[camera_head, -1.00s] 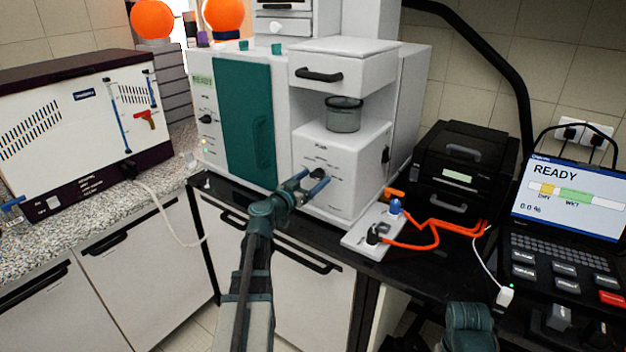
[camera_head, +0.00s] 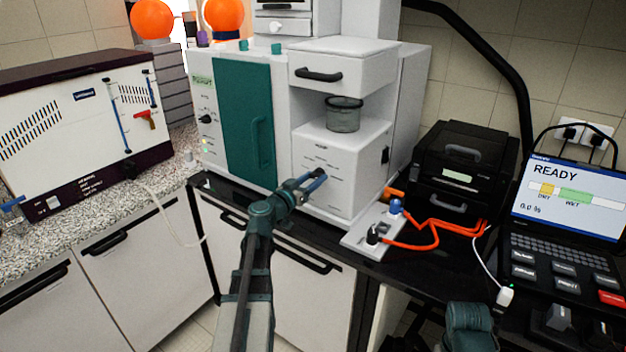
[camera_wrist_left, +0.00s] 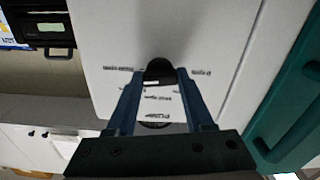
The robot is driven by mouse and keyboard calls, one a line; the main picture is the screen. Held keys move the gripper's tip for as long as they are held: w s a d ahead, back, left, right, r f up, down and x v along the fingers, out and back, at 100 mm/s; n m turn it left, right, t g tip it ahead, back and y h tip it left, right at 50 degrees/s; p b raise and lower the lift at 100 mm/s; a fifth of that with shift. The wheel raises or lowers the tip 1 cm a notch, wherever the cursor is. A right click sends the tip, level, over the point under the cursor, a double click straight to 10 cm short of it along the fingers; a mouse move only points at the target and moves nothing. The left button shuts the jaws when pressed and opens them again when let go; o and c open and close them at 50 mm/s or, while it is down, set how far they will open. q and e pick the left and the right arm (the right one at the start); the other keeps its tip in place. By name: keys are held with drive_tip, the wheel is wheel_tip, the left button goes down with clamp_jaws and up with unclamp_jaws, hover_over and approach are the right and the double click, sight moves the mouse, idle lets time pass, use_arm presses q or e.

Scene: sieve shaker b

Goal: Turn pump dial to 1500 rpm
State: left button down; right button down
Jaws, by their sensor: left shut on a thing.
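The pump dial, a dark round knob (camera_wrist_left: 159,70), sits on the front of the white box under the drawer. Printed marks surround it, too small to read surely. My left gripper (camera_head: 314,176) is at this panel with its blue fingers shut on the dial. In the left wrist view the fingertips (camera_wrist_left: 162,78) lie on either side of the dark knob. In the head view the fingers hide the dial. The dial's pointer setting cannot be read. My right gripper's fingers are not in view.
A glass cup (camera_head: 344,116) stands on the white box (camera_head: 365,165). A teal door (camera_head: 247,125) is to its left. A socket strip (camera_head: 368,238) with orange cables lies to the right, before a black device (camera_head: 462,165). A laptop-like unit (camera_head: 570,205) reads READY.

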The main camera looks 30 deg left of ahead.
use_arm(q)
drive_tip(key=n, duration=1.2)
drive_tip(key=shift+n, duration=2.2)
drive_tip(key=shift+c, duration=1.4)
unclamp_jaws()
